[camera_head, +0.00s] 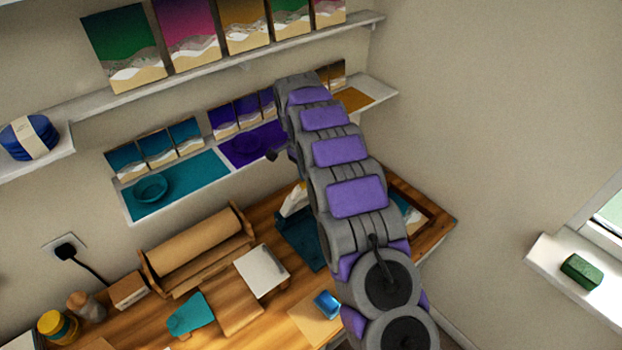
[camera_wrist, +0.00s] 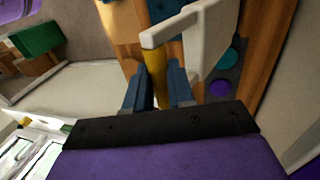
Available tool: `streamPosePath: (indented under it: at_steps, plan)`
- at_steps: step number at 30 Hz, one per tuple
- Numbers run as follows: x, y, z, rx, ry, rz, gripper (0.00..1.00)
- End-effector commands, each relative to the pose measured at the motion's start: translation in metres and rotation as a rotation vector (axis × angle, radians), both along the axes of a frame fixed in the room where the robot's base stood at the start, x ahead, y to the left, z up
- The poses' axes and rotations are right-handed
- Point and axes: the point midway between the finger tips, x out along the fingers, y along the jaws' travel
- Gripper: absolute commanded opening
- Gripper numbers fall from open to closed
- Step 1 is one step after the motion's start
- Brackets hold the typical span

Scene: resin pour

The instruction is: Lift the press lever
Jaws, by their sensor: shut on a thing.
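In the wrist view, the press lever shows as a cream arm (camera_wrist: 168,28) with a yellow-tan grip (camera_wrist: 155,88) below its end. My gripper (camera_wrist: 157,76) has its two blue-grey fingers on either side of this grip and is shut on it. The cream upright of the press (camera_wrist: 210,40) stands just right of the fingers. In the head view, part of the cream press (camera_head: 294,200) and its dark teal base (camera_head: 300,241) show left of my arm. My gripper and the lever's grip are hidden behind my arm there.
The wooden bench (camera_head: 225,290) holds a roll of brown paper (camera_head: 200,245), a white sheet (camera_head: 261,270) and a blue block (camera_head: 327,304). Shelves with several pictures (camera_head: 190,35) run along the wall behind my arm. A green block (camera_head: 580,270) lies on the right windowsill.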

Motion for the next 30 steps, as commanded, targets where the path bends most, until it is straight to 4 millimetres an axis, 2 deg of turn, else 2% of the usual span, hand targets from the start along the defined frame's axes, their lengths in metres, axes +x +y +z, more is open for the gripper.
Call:
streamPosePath:
  at_steps: [3,4,12,26,30]
  plan:
    - [-0.001,0.003,-0.006,0.004,0.005,0.003,0.0]
    - [-0.001,0.003,-0.006,0.003,0.004,0.003,0.24]
    - [-0.002,0.001,-0.003,0.003,0.002,0.002,0.48]
    - [-0.004,-0.002,0.001,0.003,-0.002,0.001,0.48]
    - [-0.002,-0.001,0.009,0.003,-0.002,0.001,0.48]
